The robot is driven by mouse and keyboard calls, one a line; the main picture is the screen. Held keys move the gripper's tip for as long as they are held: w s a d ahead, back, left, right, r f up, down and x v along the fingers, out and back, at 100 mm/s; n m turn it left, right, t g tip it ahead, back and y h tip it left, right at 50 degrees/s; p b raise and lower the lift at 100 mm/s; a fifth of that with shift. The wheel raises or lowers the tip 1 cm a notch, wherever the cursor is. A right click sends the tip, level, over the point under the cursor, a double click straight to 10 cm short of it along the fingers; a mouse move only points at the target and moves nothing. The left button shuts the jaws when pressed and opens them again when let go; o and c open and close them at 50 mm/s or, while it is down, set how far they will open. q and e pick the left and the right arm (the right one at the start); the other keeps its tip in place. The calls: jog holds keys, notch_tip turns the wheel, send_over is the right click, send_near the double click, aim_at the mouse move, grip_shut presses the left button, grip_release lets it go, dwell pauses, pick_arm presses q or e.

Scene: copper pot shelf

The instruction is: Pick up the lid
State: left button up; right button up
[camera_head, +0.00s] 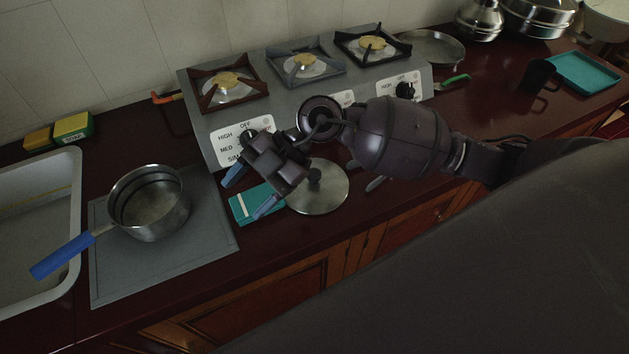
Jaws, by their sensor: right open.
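The round metal lid (325,198) lies on the dark red counter in front of the stove, with its knob up. My right gripper (250,191) comes in from the right and is open, with blue fingertips apart and nothing seen between them. Its fingertips are left of the lid, over a teal flat item (243,208). The gripper body hides the lid's upper left part. I cannot tell how high the gripper is above the counter. My left gripper is not in view.
A metal saucepan (150,207) with a blue handle stands on a grey mat (120,275) beside the sink (62,235). The stove (205,125) with three burners stands behind the lid. A pan (430,46), a dark mug (537,75) and a teal tray (585,72) are further right.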

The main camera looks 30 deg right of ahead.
jog(key=w+d+f+m+h, duration=0.1)
jog(key=w+d+f+h, duration=0.15)
jog(key=d+h, duration=0.3)
jog(key=r+m+t+h, duration=0.1)
jog(key=m+h, duration=0.2)
jog(key=h, duration=0.3)
send_over(315, 172)
notch_tip(315, 172, down, 11)
jog(key=shift+r, duration=0.15)
jog(key=c, duration=1.1)
jog(key=shift+o, duration=0.2)
